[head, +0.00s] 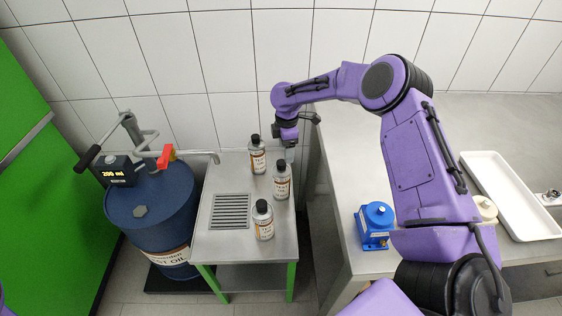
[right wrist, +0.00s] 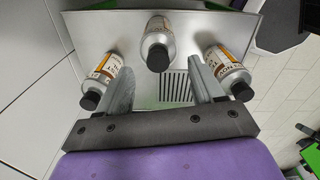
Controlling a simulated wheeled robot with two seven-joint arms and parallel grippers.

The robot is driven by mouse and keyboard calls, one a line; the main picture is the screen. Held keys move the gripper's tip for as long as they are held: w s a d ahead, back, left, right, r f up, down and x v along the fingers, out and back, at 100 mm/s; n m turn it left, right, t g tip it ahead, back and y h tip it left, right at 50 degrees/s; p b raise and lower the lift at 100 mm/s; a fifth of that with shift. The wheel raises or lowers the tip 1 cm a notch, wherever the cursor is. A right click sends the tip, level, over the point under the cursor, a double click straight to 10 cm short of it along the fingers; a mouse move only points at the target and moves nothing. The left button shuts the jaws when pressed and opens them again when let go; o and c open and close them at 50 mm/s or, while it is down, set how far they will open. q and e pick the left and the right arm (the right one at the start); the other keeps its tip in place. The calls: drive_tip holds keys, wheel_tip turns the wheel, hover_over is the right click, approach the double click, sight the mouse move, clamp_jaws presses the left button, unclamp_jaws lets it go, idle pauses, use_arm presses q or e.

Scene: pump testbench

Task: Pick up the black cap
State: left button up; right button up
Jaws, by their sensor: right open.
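The back bottle has a black cap (head: 255,137), the middle one a black cap (head: 280,164) and the front one a black cap (head: 262,205). My right gripper (head: 289,151) points down above the table's back right, apart from the bottles. In the right wrist view its fingers are open and empty, with one bottle (right wrist: 157,38) showing between them. A black cap shows at left (right wrist: 90,101) and another at right (right wrist: 242,92). My left gripper is not in view.
A steel table (head: 276,246) with a drain grate (head: 230,211) holds the bottles. A blue oil drum (head: 160,215) with a pump and spout stands at left. A steel counter (head: 345,190) at right bears a blue device (head: 375,225) and a white tray (head: 510,198). The wall is close behind.

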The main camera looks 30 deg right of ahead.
sight(282, 162)
drive_tip(key=shift+s+a+f, duration=0.15)
drive_tip(key=shift+a+f, duration=0.05)
drive_tip(key=shift+f, duration=0.1)
drive_tip(key=f, duration=0.1)
drive_tip(key=w+f+p, duration=0.1)
drive_tip(key=f, duration=0.2)
drive_tip(key=shift+w+a+f+p, duration=0.3)
drive_tip(key=shift+a+f+p, duration=0.05)
drive_tip(key=shift+f+p, duration=0.05)
drive_tip(key=shift+d+f, duration=0.1)
drive_tip(key=shift+f, duration=0.2)
drive_tip(key=shift+s+r, duration=0.1)
drive_tip(key=shift+s, duration=0.15)
drive_tip(key=shift+w, duration=0.1)
drive_tip(key=c, duration=1.1)
drive_tip(key=shift+r, duration=0.1)
drive_tip(key=shift+c, duration=0.5)
